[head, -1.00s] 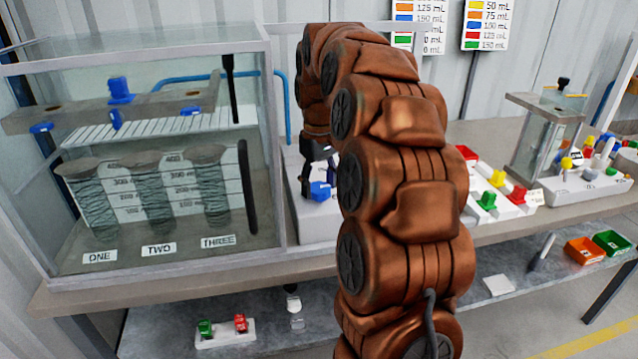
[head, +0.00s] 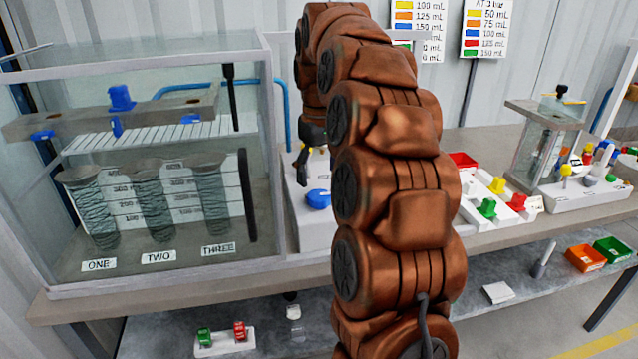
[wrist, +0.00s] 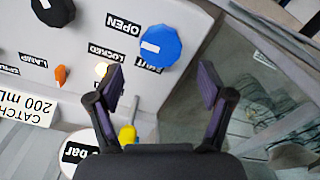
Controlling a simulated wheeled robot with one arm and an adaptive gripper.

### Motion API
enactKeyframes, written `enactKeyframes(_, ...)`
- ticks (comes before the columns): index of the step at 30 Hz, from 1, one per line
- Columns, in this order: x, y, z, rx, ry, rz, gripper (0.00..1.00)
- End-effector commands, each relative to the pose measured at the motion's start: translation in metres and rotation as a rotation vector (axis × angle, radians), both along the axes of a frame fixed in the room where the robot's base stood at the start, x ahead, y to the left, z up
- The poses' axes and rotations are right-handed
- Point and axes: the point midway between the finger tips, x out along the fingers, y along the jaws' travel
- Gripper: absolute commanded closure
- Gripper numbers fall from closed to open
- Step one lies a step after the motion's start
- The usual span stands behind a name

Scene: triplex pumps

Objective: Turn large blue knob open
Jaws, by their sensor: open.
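The large blue knob (wrist: 160,47) is on a white panel (wrist: 85,45) in the wrist view, with a white mark on its face. Labels OPEN (wrist: 123,25), LOCKED (wrist: 107,50) and SHUT (wrist: 148,66) sit beside it. My gripper (wrist: 162,84) is open and empty, its two dark fingers apart below the knob in the picture and not touching it. In the head view the knob (head: 318,198) shows low on the white panel box, and my gripper (head: 306,165) hangs just above and left of it, partly hidden by my arm.
A glass tank (head: 150,258) with several coiled cylinders stands close on the left. More coloured valves (head: 490,205) stand right.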

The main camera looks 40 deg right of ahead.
Motion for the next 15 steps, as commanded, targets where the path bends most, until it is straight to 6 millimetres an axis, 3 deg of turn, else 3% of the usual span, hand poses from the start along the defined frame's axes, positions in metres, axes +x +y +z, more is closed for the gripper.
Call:
enactKeyframes(7, 0.000, 0.000, 0.019, -0.001, -0.001, 0.000, 0.20)
enactKeyframes(15, 0.000, 0.000, 0.024, 0.000, 0.000, 0.001, 0.20)
